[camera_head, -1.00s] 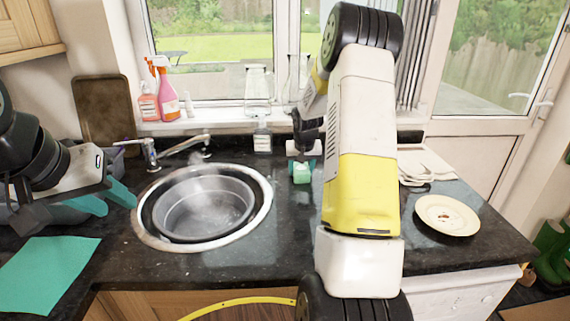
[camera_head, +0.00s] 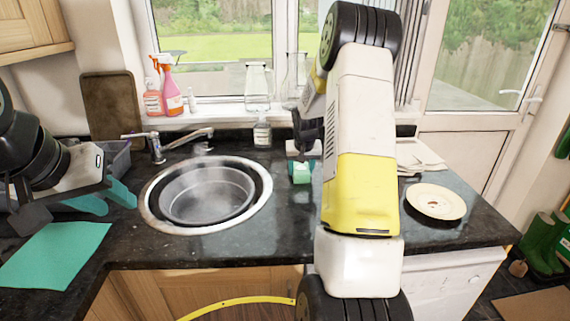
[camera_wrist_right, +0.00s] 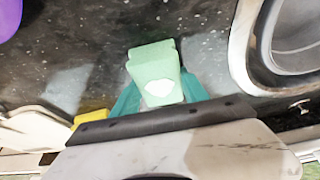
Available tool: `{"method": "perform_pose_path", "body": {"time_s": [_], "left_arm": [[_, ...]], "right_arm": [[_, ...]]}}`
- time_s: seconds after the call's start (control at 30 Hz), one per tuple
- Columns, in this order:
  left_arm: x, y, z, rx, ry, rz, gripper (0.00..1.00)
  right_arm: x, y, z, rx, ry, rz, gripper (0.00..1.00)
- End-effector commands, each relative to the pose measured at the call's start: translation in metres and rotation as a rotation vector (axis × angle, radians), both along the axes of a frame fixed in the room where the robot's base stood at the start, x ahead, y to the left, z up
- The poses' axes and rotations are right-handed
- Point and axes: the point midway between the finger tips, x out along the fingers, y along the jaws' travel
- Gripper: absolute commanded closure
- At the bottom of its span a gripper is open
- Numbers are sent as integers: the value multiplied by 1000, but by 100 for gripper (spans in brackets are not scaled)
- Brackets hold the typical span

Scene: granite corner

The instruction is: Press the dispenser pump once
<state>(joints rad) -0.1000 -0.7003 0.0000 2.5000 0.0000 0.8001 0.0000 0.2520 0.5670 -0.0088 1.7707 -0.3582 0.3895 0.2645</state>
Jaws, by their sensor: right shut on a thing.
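The dispenser (camera_head: 262,134), a small bottle with a pale label and a pump top, stands upright at the back of the counter, behind and right of the sink. My right gripper (camera_head: 302,171) is in front of it and to its right, apart from it. It is shut on a light green block (camera_wrist_right: 155,72) with a white patch, which shows between its teal fingers in the right wrist view. The dispenser is not recognisable in that view. My left gripper (camera_head: 108,197) is open and empty at the left, over the counter, far from the dispenser.
The round sink (camera_head: 152,213) holds a grey basin (camera_head: 207,197), with a tap (camera_head: 185,140) behind. Spray bottles (camera_head: 171,92) and a glass bottle (camera_head: 258,84) stand on the windowsill. A plate (camera_head: 436,202) lies right of my right arm, a teal sheet (camera_head: 54,254) at front left.

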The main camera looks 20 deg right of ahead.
Motion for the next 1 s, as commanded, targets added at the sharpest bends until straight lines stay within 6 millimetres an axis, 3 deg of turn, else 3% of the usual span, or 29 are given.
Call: {"method": "perform_pose_path", "body": {"time_s": [0.3,0.33,0.43,0.77,1.0], "left_arm": [[0,0,0,0,0,0,64],[0,0,0,0,0,0,64],[0,0,0,0,0,0,64],[0,0,0,0,0,0,64],[0,0,0,0,0,0,64]], "right_arm": [[0,0,0,0,-1,0,86],[0,0,0,0,-1,0,44],[0,0,0,0,-1,0,25],[0,0,2,0,-1,0,23],[-11,3,32,-2,-5,1,23]]}}
